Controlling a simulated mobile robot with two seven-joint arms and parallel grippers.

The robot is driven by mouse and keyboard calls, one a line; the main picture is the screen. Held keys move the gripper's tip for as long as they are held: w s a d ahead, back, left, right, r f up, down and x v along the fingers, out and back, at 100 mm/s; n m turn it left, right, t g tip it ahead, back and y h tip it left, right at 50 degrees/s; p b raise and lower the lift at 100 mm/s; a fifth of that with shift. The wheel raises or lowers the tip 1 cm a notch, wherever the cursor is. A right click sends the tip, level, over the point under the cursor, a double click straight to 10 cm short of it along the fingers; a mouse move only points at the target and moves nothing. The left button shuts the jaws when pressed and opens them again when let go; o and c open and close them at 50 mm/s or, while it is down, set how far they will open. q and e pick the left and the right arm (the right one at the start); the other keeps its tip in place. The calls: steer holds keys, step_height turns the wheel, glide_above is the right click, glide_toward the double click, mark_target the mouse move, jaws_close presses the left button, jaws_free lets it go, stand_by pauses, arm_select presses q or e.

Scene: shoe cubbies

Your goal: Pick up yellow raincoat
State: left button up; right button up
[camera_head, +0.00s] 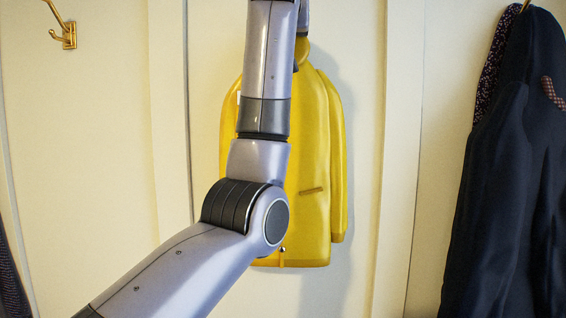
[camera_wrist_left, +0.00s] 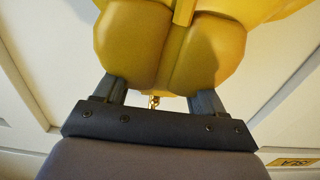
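The yellow raincoat (camera_head: 312,150) hangs upright against the cream panel in the head view, partly hidden by my left arm. In the left wrist view its rounded top (camera_wrist_left: 170,50) fills the upper middle. My left gripper (camera_wrist_left: 158,88) is at the top of the raincoat. Its two fingers stand apart on either side of the yellow cloth. The cloth covers their tips, so I cannot tell whether they press on it. A small gold hook (camera_wrist_left: 154,101) shows between the fingers. My right gripper is not in view.
An empty gold double hook (camera_head: 66,32) is on the wall at the upper left. A dark navy coat (camera_head: 510,170) hangs at the right. A dark garment edge (camera_head: 10,275) shows at the lower left. Vertical panels divide the wall.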

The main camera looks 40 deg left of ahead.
arm_select(q)
jaws_close()
steer(key=shift+r, duration=0.1)
steer(key=shift+r, duration=0.15)
